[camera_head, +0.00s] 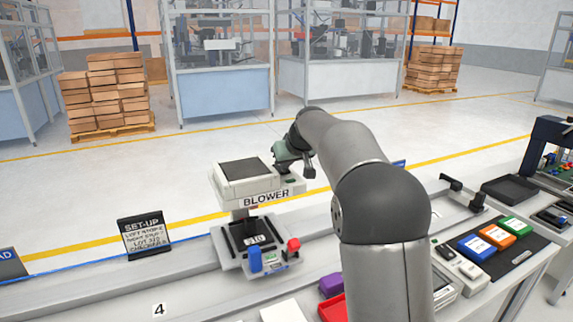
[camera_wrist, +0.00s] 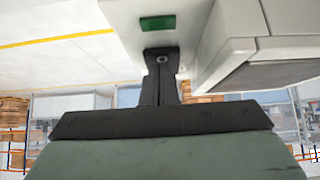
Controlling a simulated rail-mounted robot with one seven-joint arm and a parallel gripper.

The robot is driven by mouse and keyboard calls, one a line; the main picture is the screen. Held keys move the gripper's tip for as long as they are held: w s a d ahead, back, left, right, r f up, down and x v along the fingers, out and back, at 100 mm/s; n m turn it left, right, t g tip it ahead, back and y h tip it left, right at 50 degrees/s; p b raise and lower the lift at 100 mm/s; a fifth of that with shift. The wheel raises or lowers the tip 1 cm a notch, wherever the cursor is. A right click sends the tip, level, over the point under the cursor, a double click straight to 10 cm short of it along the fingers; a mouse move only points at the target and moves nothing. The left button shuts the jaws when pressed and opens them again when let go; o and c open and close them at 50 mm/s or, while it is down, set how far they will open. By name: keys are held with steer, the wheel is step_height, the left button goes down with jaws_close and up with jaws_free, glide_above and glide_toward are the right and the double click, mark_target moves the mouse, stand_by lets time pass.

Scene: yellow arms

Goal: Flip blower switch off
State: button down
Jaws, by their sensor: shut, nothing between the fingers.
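The blower (camera_head: 265,195) is a white machine with a dark-topped box head and a "BLOWER" label, standing on a grey base. A small green rectangle (camera_wrist: 158,23), which looks like a lit switch or lamp, shows on its white housing in the wrist view. My gripper (camera_head: 281,169) is at the right rear of the blower's head, partly hidden by my own arm. In the wrist view my gripper (camera_wrist: 161,55) has its dark fingers together and empty, with the tips at the housing just below the green rectangle. I cannot tell whether they touch it.
A blue knob (camera_head: 255,258) and a red knob (camera_head: 293,245) stand on the blower's base. A "SET-UP" sign (camera_head: 144,236) stands to the left. Blue, orange and green boxes (camera_head: 496,236) lie on a dark mat at the right. My arm covers the bench middle.

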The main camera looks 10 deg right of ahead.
steer(key=shift+r+p, duration=0.35)
steer(key=shift+r, duration=0.35)
steer(key=shift+r, duration=0.3)
steer(key=v, duration=1.2)
steer(key=shift+s+r, duration=0.25)
steer(key=shift+s, duration=0.05)
steer(key=shift+d, duration=0.1)
steer(key=s+a+f+m+g, duration=0.1)
steer(key=s+f+g, duration=0.1)
steer(key=s+f, duration=0.6)
steer(key=s+a+f+g+h, duration=0.1)
steer(key=s+f+g, duration=0.2)
steer(key=s+f, duration=0.6)
steer(key=s+a+f+m+g, duration=0.1)
steer(key=s+f, duration=0.8)
steer(key=s, duration=1.3)
steer(key=shift+f+m+g+h, duration=0.3)
steer(key=shift+g+h, duration=0.1)
steer(key=shift+g, duration=0.5)
